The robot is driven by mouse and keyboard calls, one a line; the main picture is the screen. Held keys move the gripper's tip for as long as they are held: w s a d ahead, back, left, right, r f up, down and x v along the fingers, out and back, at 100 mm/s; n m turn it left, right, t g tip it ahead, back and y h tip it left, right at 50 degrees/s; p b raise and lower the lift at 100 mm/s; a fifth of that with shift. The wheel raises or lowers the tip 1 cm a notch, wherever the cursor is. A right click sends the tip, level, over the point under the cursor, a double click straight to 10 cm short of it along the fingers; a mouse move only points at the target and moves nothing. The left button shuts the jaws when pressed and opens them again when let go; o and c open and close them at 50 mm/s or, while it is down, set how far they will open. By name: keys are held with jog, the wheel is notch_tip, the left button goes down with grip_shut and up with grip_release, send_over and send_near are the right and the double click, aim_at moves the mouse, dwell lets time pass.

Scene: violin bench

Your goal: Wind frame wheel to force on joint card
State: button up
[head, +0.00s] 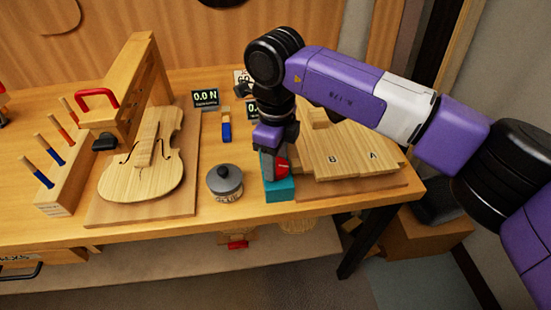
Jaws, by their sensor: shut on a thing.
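My gripper (273,160) is at the front left corner of the right-hand board, shut on a small red wheel (282,166). The red wheel sits at a teal block (279,191), and my gripper hides much of it. Light wood plates (350,145) marked B and A lie on the right-hand board (370,188). A white card (241,77) stands behind, partly hidden by my arm; its figures look like 60 but are not clear. A display (205,98) reads 0.0 N. A second display (252,110) is mostly hidden behind my gripper.
A violin body (145,165) lies on a board at left, under a wooden frame (122,95) with a red handle (97,97). A lidded grey pot (225,182) stands left of the teal block. A rack (60,172) holds several tools. A blue-tipped tool (226,130) lies behind the pot.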

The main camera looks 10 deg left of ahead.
jog(key=m, duration=0.3)
jog(key=shift+w+m+p, duration=0.1)
jog(key=shift+m+p, duration=0.3)
jog(key=o, duration=1.4)
jog(key=shift+c, duration=0.2)
jog(key=shift+r, duration=0.1)
notch_tip(320, 180, up, 8)
jog(key=shift+f+b, duration=0.15)
jog(key=shift+b, duration=0.15)
